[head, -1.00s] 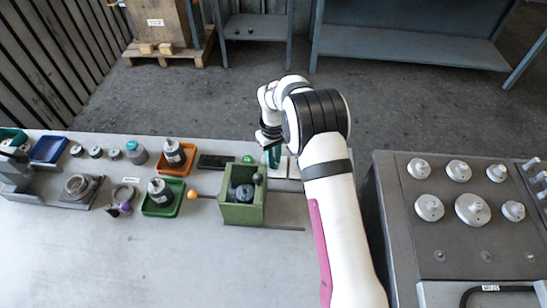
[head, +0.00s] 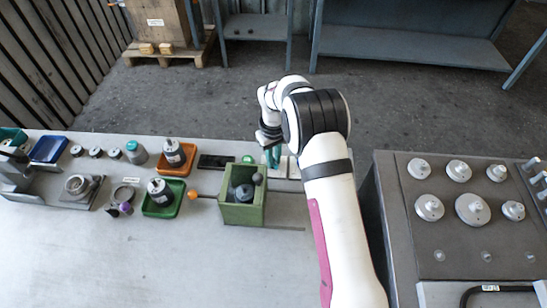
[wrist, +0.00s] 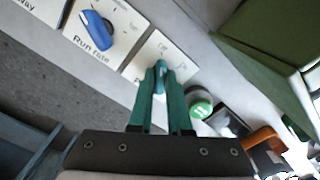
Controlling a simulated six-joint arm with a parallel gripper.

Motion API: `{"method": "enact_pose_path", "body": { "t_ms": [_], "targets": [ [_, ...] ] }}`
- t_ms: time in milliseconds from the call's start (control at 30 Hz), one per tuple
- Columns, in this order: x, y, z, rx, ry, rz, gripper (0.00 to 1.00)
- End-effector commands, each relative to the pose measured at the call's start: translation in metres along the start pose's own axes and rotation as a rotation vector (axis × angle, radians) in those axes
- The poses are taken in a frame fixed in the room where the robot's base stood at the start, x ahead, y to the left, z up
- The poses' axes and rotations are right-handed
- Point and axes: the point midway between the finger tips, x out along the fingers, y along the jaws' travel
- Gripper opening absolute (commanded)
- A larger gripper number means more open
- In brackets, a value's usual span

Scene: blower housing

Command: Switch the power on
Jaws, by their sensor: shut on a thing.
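The power switch plate (wrist: 150,52) is white, with partly hidden lettering that starts with P and small position marks. A small blue-teal knob (wrist: 161,70) on it shows between my fingertips. My gripper (wrist: 160,78) has teal fingers and is shut on this knob, hiding much of it and the lettering. In the head view my gripper (head: 272,155) reaches down to the white plates (head: 292,168) at the back edge of the bench. I cannot clearly tell which mark the knob points at.
A blue knob (wrist: 92,30) on a plate marked "Run rate" is beside the power plate. A green round button (wrist: 200,105) is close on the other side. A green open box (head: 242,210) stands in front. The bench's front left is clear.

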Motion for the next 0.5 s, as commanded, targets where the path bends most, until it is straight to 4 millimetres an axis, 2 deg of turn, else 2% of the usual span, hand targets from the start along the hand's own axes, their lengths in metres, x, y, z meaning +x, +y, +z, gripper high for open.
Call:
{"method": "enact_pose_path", "body": {
  "t_ms": [300,500],
  "targets": [
    [-0.0009,-0.0008,-0.0001,0.023,0.000,-0.002,0.00],
    [-0.0009,-0.0009,-0.0001,0.384,-0.001,-0.002,0.00]
  ]
}}
